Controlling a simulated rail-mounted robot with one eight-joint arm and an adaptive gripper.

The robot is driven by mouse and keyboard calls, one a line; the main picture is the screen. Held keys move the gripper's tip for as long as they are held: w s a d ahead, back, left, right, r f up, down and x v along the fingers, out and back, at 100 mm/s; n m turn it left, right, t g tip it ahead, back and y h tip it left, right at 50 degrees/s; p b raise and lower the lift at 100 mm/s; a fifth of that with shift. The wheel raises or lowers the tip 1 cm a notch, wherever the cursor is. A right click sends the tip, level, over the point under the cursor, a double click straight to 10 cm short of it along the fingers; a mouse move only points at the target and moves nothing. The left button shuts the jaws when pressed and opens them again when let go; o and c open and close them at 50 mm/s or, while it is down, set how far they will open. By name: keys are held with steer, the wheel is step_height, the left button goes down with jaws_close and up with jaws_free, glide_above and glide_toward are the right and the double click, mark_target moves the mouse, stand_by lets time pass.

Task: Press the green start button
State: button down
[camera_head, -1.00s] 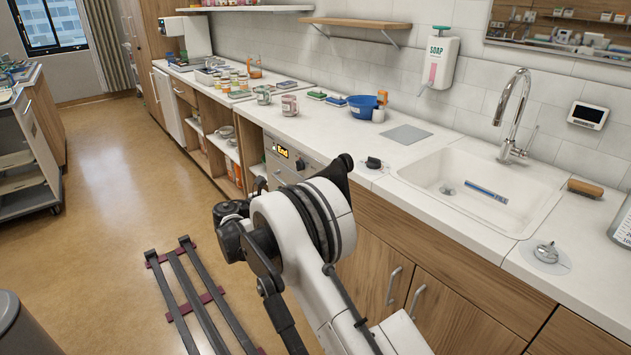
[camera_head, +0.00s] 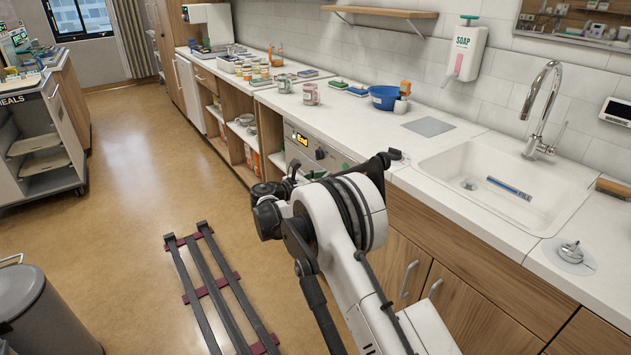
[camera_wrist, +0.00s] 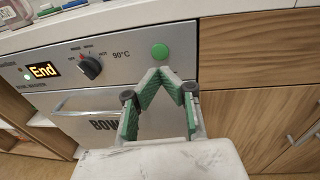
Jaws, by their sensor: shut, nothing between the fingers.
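The green start button (camera_wrist: 160,51) is a round button on the upper right of the grey machine front in the wrist view, right of the "90°C" marking. My gripper (camera_wrist: 161,74) is shut and empty, its green-padded fingertips meeting just below the button in the picture. Whether they touch the panel cannot be told. A lit display (camera_wrist: 43,71) reads "End", with a small green light beside it.
A dial (camera_wrist: 91,67) sits between the display and the button. A handle bar (camera_wrist: 85,102) crosses the machine door below. The counter (camera_head: 385,139) runs above, with a sink (camera_head: 468,185) at the right. Wooden cupboard doors (camera_wrist: 240,109) adjoin the machine. Open floor lies left.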

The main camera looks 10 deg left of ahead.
mark_target(345, 168)
steer(key=x, duration=0.7)
steer(key=shift+w+d+b, duration=0.15)
steer(key=shift+b, duration=0.2)
steer(key=shift+w+d+f+b, duration=0.15)
steer(key=shift+w+d+b, duration=0.25)
steer(key=shift+w+d, duration=0.25)
steer(key=shift+w, duration=0.05)
steer(key=v, duration=0.8)
steer(key=shift+a, duration=0.2)
